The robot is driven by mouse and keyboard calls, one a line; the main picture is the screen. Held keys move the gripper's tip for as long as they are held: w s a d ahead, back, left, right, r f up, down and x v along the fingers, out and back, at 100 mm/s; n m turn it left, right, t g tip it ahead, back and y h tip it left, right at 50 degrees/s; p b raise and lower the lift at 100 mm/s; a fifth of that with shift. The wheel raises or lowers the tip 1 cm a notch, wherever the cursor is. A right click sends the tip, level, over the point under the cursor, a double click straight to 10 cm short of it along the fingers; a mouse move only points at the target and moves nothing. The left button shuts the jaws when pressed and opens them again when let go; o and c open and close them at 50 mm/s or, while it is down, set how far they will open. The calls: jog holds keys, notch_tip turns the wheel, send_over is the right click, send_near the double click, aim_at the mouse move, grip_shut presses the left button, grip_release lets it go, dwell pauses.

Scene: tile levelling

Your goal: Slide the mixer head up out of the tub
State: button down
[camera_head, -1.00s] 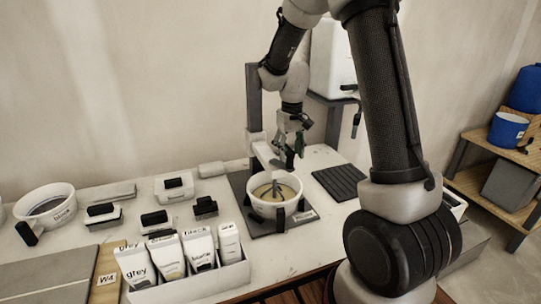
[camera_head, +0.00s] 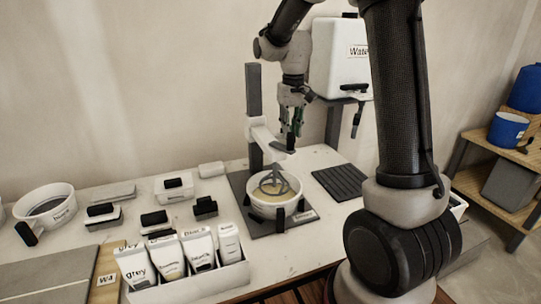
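The white mixer head (camera_head: 263,136) sits on a dark upright post (camera_head: 254,95) at the back of a dark base plate (camera_head: 238,185). Its grey paddle (camera_head: 273,181) hangs below, and in this view it overlaps the tub's opening and far rim. I cannot tell if its lower end is clear of the rim. The white tub (camera_head: 270,208) stands upright on the plate, with tan mix inside. My gripper (camera_head: 291,138) points down at the head's front end, and its fingers appear shut on the dark handle there. The fingers partly hide the handle.
A white water container (camera_head: 340,55) stands behind right, and a dark ribbed mat (camera_head: 340,181) lies right of the plate. A box of labelled tubes (camera_head: 200,280) is in front left. Several small blocks and a second white bowl (camera_head: 45,207) stand left. The blue bucket (camera_head: 507,129) is on a right shelf.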

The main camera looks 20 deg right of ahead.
notch_tip(320, 180, up, 10)
jog(key=shift+r, duration=0.2)
dwell(0.8)
jog(key=c, duration=1.1)
grip_release()
notch_tip(320, 180, up, 7)
jog(key=shift+f, duration=0.1)
